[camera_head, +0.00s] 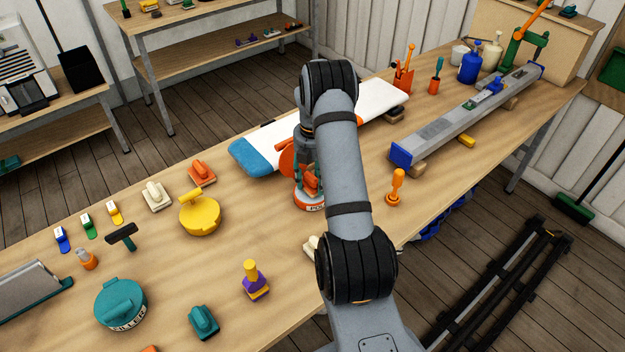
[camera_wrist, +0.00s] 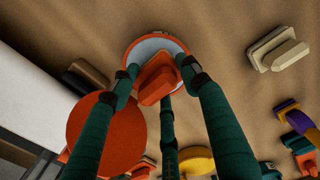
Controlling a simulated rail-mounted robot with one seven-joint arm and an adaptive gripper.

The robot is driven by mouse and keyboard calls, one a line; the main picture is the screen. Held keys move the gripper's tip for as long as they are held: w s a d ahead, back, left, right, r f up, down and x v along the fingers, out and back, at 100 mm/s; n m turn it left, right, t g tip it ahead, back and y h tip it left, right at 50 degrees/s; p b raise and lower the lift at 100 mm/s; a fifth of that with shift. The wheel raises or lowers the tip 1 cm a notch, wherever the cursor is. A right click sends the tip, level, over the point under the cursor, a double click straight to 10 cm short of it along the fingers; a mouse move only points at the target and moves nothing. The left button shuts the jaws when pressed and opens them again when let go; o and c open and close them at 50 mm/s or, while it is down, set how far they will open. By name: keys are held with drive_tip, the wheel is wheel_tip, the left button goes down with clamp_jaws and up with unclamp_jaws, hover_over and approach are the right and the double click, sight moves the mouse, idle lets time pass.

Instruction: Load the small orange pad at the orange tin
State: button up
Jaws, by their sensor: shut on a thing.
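The orange tin (camera_head: 311,206) stands on the bench in front of the board, partly hidden by my arm. In the wrist view its orange rim (camera_wrist: 128,52) rings a pale grey inside. The round orange lid (camera_wrist: 105,135) stands open beside the opening; part of it shows in the head view (camera_head: 286,158). My gripper (camera_wrist: 158,78) has green fingers closed around the small orange pad (camera_wrist: 157,88). The pad is over the tin's opening, slightly tilted. I cannot tell whether it touches the contents.
A white and blue board (camera_head: 255,155) lies behind the tin. A grey spar (camera_head: 460,115) lies to the right, with an orange-handled tool (camera_head: 396,187) before it. A yellow tin (camera_head: 200,215), another orange pad (camera_head: 201,173) and a teal filler tin (camera_head: 121,303) are left.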

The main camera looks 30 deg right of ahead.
drive_tip(key=shift+f, duration=0.45)
idle(1.1)
drive_tip(key=shift+r+p, duration=2.55)
drive_tip(key=shift+r, duration=1)
